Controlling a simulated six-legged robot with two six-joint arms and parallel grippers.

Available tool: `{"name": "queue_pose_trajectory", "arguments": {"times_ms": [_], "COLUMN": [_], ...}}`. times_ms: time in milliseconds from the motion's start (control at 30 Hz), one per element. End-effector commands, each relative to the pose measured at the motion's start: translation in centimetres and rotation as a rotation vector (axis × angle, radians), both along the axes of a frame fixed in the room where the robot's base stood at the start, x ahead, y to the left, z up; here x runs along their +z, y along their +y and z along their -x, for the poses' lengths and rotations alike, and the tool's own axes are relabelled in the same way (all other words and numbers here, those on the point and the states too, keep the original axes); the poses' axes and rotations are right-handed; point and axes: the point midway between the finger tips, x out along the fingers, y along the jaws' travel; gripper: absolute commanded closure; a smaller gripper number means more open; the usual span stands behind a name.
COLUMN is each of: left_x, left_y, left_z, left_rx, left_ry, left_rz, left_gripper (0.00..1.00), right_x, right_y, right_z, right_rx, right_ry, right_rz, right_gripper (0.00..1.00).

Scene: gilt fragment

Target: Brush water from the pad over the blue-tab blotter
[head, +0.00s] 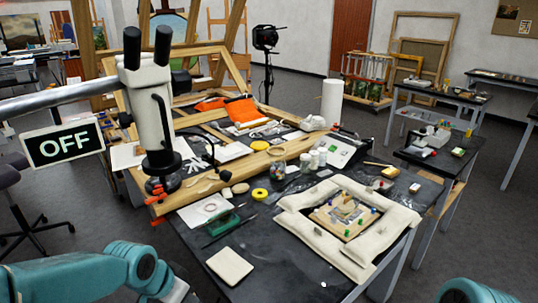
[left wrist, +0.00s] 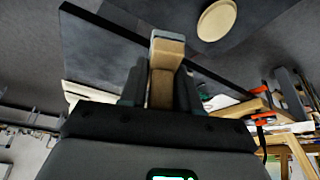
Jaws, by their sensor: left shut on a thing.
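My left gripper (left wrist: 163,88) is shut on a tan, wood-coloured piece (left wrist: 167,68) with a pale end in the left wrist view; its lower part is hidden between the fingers. In the head view my left arm enters at the lower left and the gripper is cut off. A cream square pad (head: 230,266) lies flat near the table's front left edge. A framed fragment (head: 345,213) with small coloured tabs, blue among them, lies inside pale padded cushions (head: 292,224) at the right. Which piece is the blue-tab blotter is too small to tell. My right gripper is out of view.
A microscope (head: 152,120) stands over the back left. A yellow ring (head: 260,194), small bottles (head: 313,160) and a green-based holder (head: 222,224) stand behind the pad. The dark tabletop (head: 290,270) is clear in front. A pale round disc (left wrist: 217,20) shows in the left wrist view.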

Motion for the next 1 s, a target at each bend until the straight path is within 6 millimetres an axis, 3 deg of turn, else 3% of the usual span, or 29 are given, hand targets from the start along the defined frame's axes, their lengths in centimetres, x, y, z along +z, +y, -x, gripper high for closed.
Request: {"name": "queue_pose_trajectory", "arguments": {"times_ms": [200, 400, 833, 1000], "left_x": [0.0, 0.1, -0.1, -3.3], "left_y": [0.5, 0.5, 0.6, 0.8], "left_z": [-0.6, -0.9, -0.7, 1.7], "left_rx": [0.293, 0.459, 0.509, 0.511], "left_ry": [-0.001, -0.001, 0.001, 0.001], "left_rz": [0.000, 0.001, 0.002, -0.007], "left_gripper": [0.93, 0.93, 0.93, 0.93], "right_x": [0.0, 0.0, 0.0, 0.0], "right_y": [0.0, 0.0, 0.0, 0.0], "right_z": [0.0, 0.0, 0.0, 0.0], "right_rx": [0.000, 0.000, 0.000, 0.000], "right_ry": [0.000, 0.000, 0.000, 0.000], "right_rz": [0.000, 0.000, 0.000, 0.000], "right_gripper": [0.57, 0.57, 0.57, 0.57]}}
